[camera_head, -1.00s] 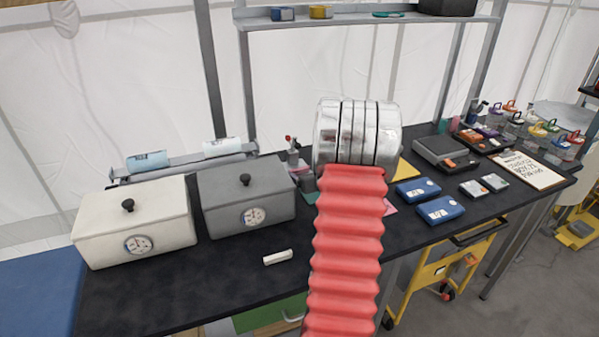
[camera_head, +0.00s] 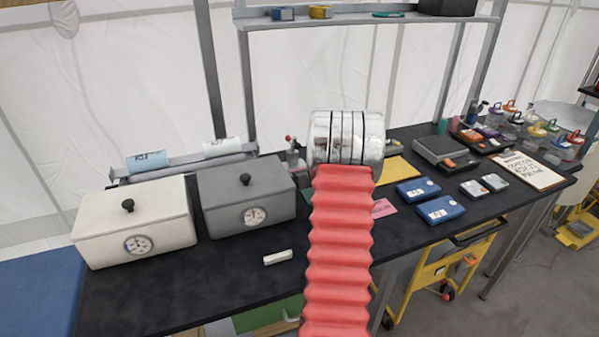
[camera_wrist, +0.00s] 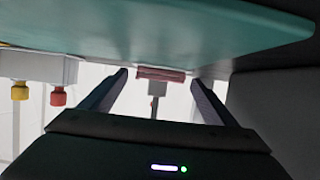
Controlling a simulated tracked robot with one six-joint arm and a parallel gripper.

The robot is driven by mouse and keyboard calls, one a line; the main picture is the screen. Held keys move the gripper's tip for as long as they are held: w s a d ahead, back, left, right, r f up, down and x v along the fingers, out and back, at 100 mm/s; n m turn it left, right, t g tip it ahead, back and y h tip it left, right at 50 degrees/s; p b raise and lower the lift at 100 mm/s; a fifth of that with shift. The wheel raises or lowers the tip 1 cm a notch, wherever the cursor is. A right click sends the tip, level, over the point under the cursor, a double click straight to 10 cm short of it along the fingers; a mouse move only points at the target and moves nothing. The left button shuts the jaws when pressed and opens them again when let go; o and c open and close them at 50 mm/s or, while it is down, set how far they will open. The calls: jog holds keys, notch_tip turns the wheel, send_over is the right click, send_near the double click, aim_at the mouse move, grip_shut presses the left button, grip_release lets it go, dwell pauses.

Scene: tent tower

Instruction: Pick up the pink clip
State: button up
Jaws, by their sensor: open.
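In the wrist view my gripper (camera_wrist: 160,78) is open, with its two dark fingers spread apart. Just beyond and between the fingertips is a small dull-pink bar (camera_wrist: 162,74), which looks like the pink clip, on top of a grey stem. Nothing shows as held between the fingers. A broad teal surface (camera_wrist: 160,30) spans the top of that view, close above the pink bar. In the head view my arm's silver wrist and red bellows hide the gripper, and I cannot make out the clip there.
A grey box (camera_head: 245,196) and a white box (camera_head: 135,222) with dials stand left of my arm. A pink card (camera_head: 383,208), yellow sheet (camera_head: 398,170) and blue cases (camera_head: 440,209) lie right. Yellow and red knobs (camera_wrist: 57,96) are left in the wrist view.

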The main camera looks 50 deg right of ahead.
jog(key=shift+c, duration=0.4)
jog(key=c, duration=1)
jog(key=shift+s+d+r, duration=0.15)
jog(key=shift+r, duration=0.3)
notch_tip(320, 180, up, 6)
jog(key=s+d, duration=0.8)
jog(key=s, duration=0.1)
jog(key=s+d, duration=0.5)
jog(key=shift+s+d, duration=0.1)
jog(key=shift+s, duration=0.15)
